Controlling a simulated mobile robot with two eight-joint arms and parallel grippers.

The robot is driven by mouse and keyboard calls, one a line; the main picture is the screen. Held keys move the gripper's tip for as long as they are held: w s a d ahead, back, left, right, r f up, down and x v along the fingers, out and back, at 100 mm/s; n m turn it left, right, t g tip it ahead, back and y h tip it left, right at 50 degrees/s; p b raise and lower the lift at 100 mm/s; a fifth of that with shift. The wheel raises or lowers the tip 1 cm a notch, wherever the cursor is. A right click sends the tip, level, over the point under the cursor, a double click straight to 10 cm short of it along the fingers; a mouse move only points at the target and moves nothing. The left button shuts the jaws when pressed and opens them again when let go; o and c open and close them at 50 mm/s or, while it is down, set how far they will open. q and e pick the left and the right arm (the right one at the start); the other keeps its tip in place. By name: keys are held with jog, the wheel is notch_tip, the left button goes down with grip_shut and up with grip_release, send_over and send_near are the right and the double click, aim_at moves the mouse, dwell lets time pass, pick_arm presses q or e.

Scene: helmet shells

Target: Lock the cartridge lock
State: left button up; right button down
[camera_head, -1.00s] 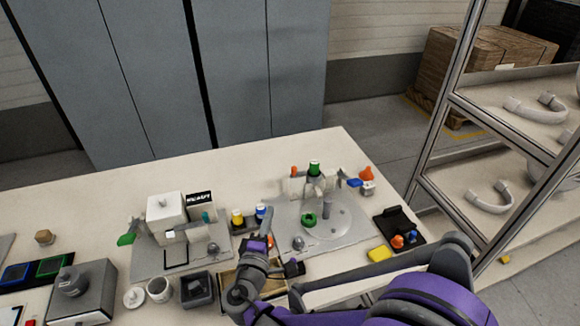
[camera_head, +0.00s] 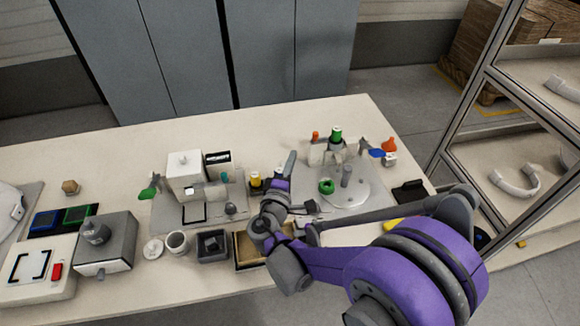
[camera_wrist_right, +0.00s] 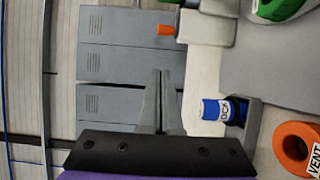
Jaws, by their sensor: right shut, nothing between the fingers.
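My right gripper (camera_head: 291,160) reaches over the middle of the table; its fingers are shut and empty. In the wrist view its fingers (camera_wrist_right: 160,75) point up, with grey cabinets behind them. A blue cylinder with a dark-lettered white label (camera_wrist_right: 226,110) stands in a grey holder to the right of the fingers, apart from them. Beside it is an orange ring marked VENT (camera_wrist_right: 298,148). In the head view a yellow-topped cylinder (camera_head: 255,178) is left of the gripper. I cannot tell which part is the cartridge lock. My left gripper is not in view.
A white box unit (camera_head: 185,175) is left. Small cups and trays line the front edge. The back of the table is clear.

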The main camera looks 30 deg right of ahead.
aim_at(317, 136)
jog(key=w+d, duration=0.4)
jog(key=d, duration=0.3)
jog(key=shift+s+d, duration=0.2)
jog(key=shift+d, duration=0.65)
jog(key=shift+s+d, duration=0.1)
jog(key=shift+d, duration=0.2)
jog(key=shift+r, duration=0.1)
